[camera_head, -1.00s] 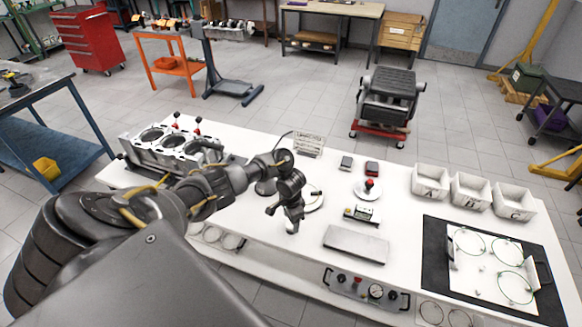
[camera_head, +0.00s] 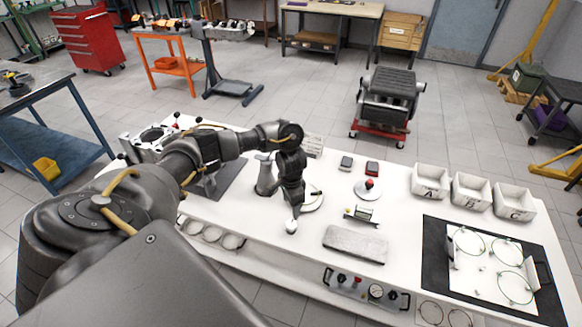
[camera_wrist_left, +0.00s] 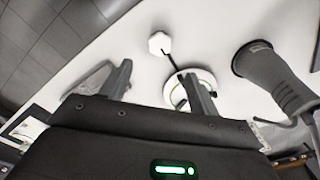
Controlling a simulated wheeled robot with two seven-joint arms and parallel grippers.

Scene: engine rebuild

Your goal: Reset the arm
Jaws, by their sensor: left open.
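My left arm comes in from the left over the white bench (camera_head: 395,215). My left gripper (camera_head: 292,203) hangs pointing down above the bench, just behind a small white knob (camera_head: 291,227). In the left wrist view its two fingers (camera_wrist_left: 160,88) are apart with nothing held between them. The white knob (camera_wrist_left: 158,42) and a round white dish (camera_wrist_left: 188,88) lie beyond the fingers. A grey tapered tool (camera_wrist_left: 265,70) stands to their right. My right gripper is not in view.
An engine block (camera_head: 150,140) at the bench's left is partly hidden by my arm.

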